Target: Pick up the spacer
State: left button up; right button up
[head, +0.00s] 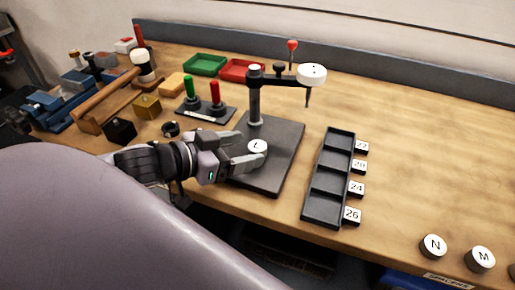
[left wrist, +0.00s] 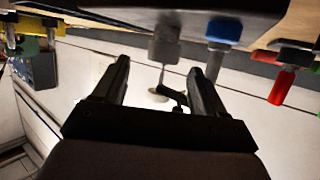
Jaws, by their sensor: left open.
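A round spacer (head: 257,147) with a white top marked L stands on the dark plate (head: 285,148) of the gauge stand. My left gripper (head: 248,147) is open, with one finger on the far side and one on the near side of the L spacer. I cannot tell whether the fingers touch it. Two more white-topped spacers, N (head: 433,246) and M (head: 480,259), stand at the front right. The left wrist view is tilted over and shows the two open fingers; I cannot make out the L spacer there. My right gripper is not in view.
The stand's post (head: 254,95) and arm rise behind the gripper. A black tray (head: 313,203) with tags 20 to 26 lies to the right. Red and green handles (head: 214,92) stand on a base at the left.

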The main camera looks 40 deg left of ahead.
aim_at(256, 146)
pick_arm(q)
jog(key=shift+x, duration=2.45)
jog(key=shift+a+f, duration=0.1)
jog(key=shift+a, duration=0.05)
jog(key=shift+c, duration=0.4)
jog(key=c, duration=1.1)
